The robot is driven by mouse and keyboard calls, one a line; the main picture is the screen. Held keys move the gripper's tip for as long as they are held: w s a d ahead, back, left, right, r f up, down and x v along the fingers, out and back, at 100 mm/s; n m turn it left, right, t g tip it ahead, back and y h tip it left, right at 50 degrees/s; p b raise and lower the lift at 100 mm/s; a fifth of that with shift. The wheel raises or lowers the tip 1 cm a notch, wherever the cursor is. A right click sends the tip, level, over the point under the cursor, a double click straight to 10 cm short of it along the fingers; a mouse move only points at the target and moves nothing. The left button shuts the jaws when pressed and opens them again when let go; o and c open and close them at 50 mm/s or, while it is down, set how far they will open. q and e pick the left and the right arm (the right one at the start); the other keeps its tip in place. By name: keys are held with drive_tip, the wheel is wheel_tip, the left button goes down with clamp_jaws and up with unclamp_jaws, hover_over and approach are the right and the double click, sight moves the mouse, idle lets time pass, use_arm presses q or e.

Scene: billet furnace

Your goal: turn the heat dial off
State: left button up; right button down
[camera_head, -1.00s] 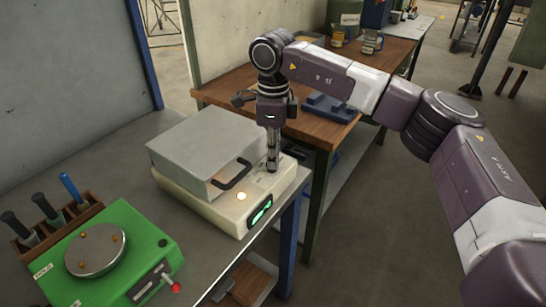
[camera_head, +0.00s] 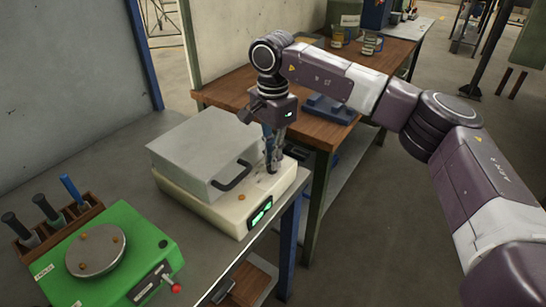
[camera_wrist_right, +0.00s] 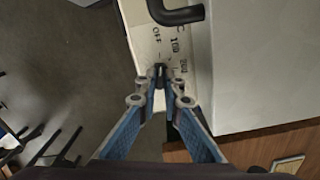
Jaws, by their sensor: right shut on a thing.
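The billet furnace is a cream box (camera_head: 215,211) with a grey lid (camera_head: 195,150) and a black handle (camera_head: 232,177). Its heat dial (camera_wrist_right: 159,68) is a small dark knob on the cream top, mostly hidden between my fingertips. Printed marks, OFF and numbers, stand around it in the right wrist view. My right gripper (camera_head: 272,167) points down and is shut on the dial. The indicator lamp (camera_head: 241,197) is dull orange, and the front display (camera_head: 261,213) glows green. My left gripper is out of view.
A green device (camera_head: 125,245) with a round plate and a red-tipped lever stands at the lower left, beside a wooden rack (camera_head: 40,228) of handled tools. A wooden table (camera_head: 225,90) stands behind.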

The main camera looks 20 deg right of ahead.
drive_tip(key=shift+w+r+n, duration=0.15)
drive_tip(key=shift+r+n, duration=0.1)
drive_tip(key=shift+n, duration=0.35)
drive_tip(key=c, duration=2.2)
unclamp_jaws()
drive_tip(key=shift+d, duration=0.1)
drive_tip(key=shift+o, duration=0.6)
drive_tip(key=shift+f, duration=0.15)
wheel_tip(320, 180, up, 12)
